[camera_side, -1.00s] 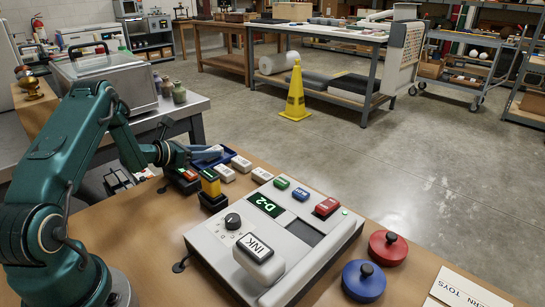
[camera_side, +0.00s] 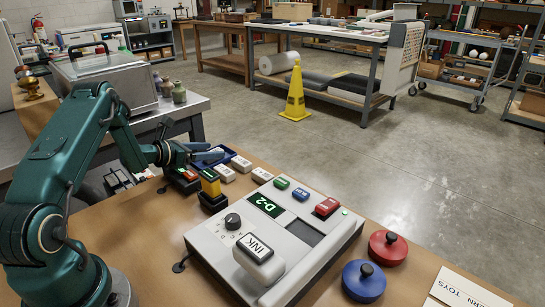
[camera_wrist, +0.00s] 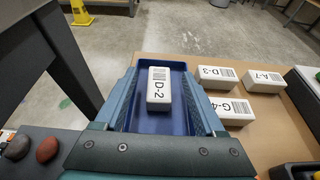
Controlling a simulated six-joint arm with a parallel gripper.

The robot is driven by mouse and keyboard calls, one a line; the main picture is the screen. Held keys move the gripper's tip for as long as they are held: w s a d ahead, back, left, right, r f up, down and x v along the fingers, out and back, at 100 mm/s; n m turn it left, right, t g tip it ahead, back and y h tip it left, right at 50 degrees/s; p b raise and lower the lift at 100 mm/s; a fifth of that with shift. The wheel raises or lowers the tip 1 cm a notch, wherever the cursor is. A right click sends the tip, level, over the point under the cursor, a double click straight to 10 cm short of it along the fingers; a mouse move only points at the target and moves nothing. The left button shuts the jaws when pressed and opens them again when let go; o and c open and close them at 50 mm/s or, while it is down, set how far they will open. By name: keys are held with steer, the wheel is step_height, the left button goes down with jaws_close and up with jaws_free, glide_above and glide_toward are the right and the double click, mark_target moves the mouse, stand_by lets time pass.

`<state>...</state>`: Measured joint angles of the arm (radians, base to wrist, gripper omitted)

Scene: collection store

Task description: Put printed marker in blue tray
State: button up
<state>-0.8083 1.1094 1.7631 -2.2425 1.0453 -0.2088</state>
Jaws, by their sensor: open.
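A white printed marker (camera_wrist: 159,88) with a barcode and the label D-2 lies in the blue tray (camera_wrist: 180,124), near its middle in the wrist view. My gripper (camera_wrist: 165,92) is open, with one finger on each side of the marker and visible gaps between. In the side view my gripper (camera_side: 212,156) is low at the blue tray (camera_side: 231,150) and covers part of it. The marker inside cannot be made out there.
White markers D-3 (camera_wrist: 217,77), A-7 (camera_wrist: 264,79) and G-4 (camera_wrist: 231,110) lie right of the tray. A grey machine (camera_side: 290,232) shows D-2 and bears an INK block (camera_side: 258,257).

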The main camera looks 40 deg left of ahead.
steer(key=v, duration=0.7)
steer(key=shift+s, duration=0.4)
steer(key=w+d+r+m+h, duration=0.55)
steer(key=d+r+m, duration=0.25)
steer(key=d+r, duration=0.5)
steer(key=s+d+r+m+g+h, duration=0.2)
steer(key=d+r+m, duration=0.1)
steer(key=d+m, duration=0.3)
steer(key=s+d+r+m+g+h, duration=0.1)
steer(key=d+r+m+g+h, duration=0.15)
steer(key=d, duration=0.65)
steer(key=s+d+m+g+y, duration=0.2)
steer(key=s+d+m+g, duration=0.3)
steer(key=s+d+m, duration=0.7)
steer(key=s+a+f+m+t+y, duration=0.1)
steer(key=s+a+f+m+y, duration=0.5)
steer(key=a, duration=0.4)
steer(key=shift+s+a+m+y, duration=0.15)
steer(key=shift+s+m+y, duration=0.3)
steer(key=shift+s+y, duration=0.4)
steer(key=shift+f, duration=0.1)
